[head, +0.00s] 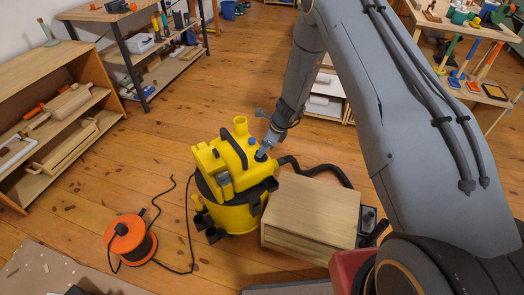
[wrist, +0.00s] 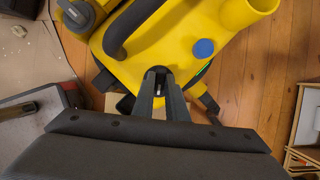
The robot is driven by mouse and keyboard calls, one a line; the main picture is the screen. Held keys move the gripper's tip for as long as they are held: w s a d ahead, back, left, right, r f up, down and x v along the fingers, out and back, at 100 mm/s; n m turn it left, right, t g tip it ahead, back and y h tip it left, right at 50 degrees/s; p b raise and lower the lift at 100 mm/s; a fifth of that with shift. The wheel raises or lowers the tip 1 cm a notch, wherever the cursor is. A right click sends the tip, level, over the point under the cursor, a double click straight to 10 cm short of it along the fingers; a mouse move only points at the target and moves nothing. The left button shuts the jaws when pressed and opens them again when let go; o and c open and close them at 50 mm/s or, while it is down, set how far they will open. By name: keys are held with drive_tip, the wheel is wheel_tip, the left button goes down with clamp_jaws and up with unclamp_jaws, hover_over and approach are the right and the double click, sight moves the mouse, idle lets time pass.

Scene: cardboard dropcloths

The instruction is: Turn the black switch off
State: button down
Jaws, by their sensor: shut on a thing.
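A yellow vacuum cleaner (head: 238,215) stands on the wooden floor in the middle of the head view. Its yellow top (wrist: 175,45) fills the upper part of the wrist view. My gripper (head: 265,151) reaches down to the top of the vacuum. In the wrist view my gripper (wrist: 159,84) has its two fingers close together on the black switch (wrist: 158,70). The switch is mostly hidden between the fingertips, so its position cannot be read. A blue round button (wrist: 204,48) sits beside it on the vacuum top, apart from the fingers.
A black handle (wrist: 122,32) arches over the vacuum top. A wooden box (head: 310,212) stands just right of the vacuum, with a black hose (head: 325,170) behind it. An orange cable reel (head: 128,240) lies at the left with its cord loose on the floor. Shelves (head: 55,115) stand further left.

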drive_tip(key=n+b, duration=0.1)
drive_tip(key=n+g+b, duration=0.1)
drive_tip(key=n, duration=0.1)
drive_tip(key=n+g+b, duration=0.1)
drive_tip(key=n, duration=0.1)
drive_tip(key=shift+w, duration=0.3)
drive_tip(key=n+g+b, duration=0.1)
drive_tip(key=n, duration=0.1)
drive_tip(key=n+b, duration=0.2)
drive_tip(key=n, duration=0.1)
drive_tip(key=shift+g, duration=0.4)
drive_tip(key=shift+n, duration=0.4)
drive_tip(key=c, duration=1.8)
unclamp_jaws()
drive_tip(key=shift+o, duration=0.2)
drive_tip(key=v, duration=0.8)
drive_tip(key=shift+b, duration=0.3)
